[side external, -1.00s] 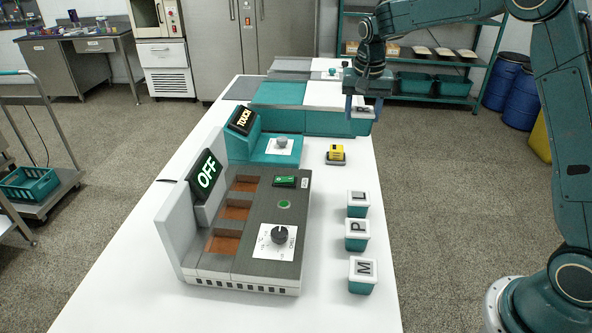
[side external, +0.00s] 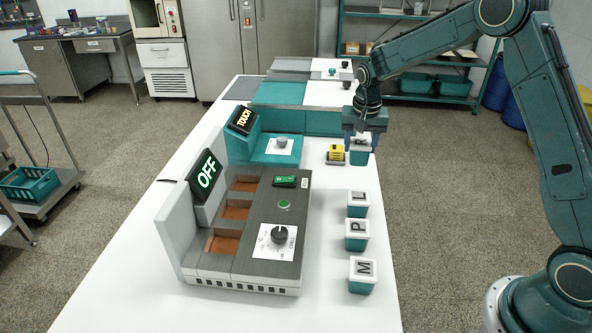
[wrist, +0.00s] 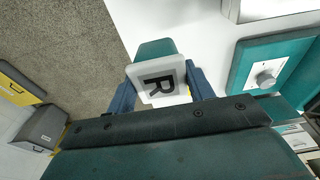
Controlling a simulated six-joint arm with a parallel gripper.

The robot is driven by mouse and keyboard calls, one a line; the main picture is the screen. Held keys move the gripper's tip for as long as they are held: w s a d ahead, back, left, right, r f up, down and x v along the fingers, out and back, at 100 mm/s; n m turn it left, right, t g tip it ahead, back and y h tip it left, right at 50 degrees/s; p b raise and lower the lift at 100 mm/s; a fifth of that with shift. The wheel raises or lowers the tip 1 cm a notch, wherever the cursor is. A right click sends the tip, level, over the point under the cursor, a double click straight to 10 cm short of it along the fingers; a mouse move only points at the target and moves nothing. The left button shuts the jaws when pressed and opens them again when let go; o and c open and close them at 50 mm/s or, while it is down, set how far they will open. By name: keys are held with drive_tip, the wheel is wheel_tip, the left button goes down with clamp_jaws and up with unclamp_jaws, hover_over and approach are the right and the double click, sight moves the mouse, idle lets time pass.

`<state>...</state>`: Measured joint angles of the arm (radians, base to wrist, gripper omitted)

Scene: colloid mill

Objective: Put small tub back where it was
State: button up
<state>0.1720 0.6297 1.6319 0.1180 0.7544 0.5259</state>
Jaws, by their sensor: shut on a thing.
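My gripper (side external: 361,143) is shut on a small teal tub with a white lid marked R (side external: 360,150), near the right edge of the white table. In the wrist view the tub (wrist: 158,82) sits between the two blue fingers of my gripper (wrist: 160,92). I cannot tell whether its base touches the table. Three like tubs stand in a row nearer the camera: the L tub (side external: 357,204), the P tub (side external: 356,236) and the M tub (side external: 362,276).
The mill unit (side external: 240,235) with an OFF display (side external: 204,174) and open slots stands left of the tubs. A yellow block (side external: 336,153) sits left of the held tub. The table's right edge is close.

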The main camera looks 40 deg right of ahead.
sight(358, 162)
wheel_tip(358, 162, down, 6)
drive_tip(key=shift+r, duration=0.15)
drive_tip(key=shift+f, duration=2.15)
drive_tip(key=shift+f, duration=0.1)
drive_tip(key=o, duration=1.2)
drive_tip(key=shift+c, duration=0.2)
drive_tip(key=r, duration=0.4)
drive_tip(key=a+r, duration=0.1)
drive_tip(key=r, duration=0.2)
drive_tip(key=s+r, duration=0.1)
drive_tip(key=r, duration=0.3)
drive_tip(key=shift+s+a+r, duration=0.1)
drive_tip(key=shift+a+r, duration=0.05)
drive_tip(key=shift+r, duration=0.4)
